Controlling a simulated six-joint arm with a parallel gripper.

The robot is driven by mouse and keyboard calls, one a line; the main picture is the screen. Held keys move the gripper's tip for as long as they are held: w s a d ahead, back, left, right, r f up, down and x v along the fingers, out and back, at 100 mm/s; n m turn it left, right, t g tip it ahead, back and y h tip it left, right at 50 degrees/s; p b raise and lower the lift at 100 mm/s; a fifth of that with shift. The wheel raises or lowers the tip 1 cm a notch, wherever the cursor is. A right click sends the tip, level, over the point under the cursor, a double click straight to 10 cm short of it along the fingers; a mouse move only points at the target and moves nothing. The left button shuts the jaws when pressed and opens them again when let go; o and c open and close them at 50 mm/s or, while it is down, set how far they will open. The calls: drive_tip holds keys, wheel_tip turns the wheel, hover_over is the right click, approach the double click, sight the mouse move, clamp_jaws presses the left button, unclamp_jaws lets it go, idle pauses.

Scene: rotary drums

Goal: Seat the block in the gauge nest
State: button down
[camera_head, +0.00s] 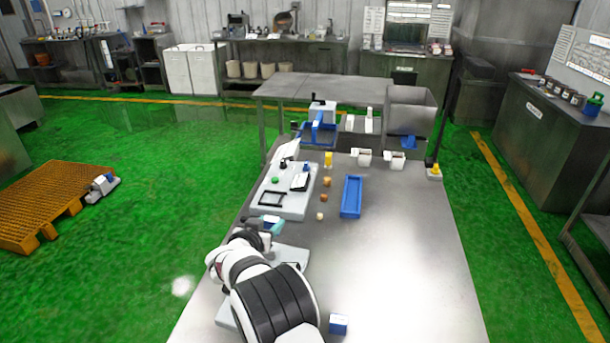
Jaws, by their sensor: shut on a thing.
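My arm reaches in from the bottom of the view over the left side of the metal table. My gripper (270,224) is at the near edge of a pale fixture plate (293,211). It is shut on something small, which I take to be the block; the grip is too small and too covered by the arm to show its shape. A black square frame (272,198), probably the gauge nest, lies on the plate just beyond my gripper. I see no block inside it.
Several small yellow and orange pieces (326,182) stand in a row right of the plate. A blue tray (351,197) lies beyond them. A blue block-like item (338,324) sits near the front.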

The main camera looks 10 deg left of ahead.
drive_tip(key=shift+s+a+f, duration=0.55)
drive_tip(key=shift+a+f, duration=0.25)
drive_tip(key=shift+f, duration=0.05)
drive_tip(key=shift+s+a+f, duration=0.5)
drive_tip(key=shift+a+f, duration=0.3)
drive_tip(key=shift+f, duration=0.1)
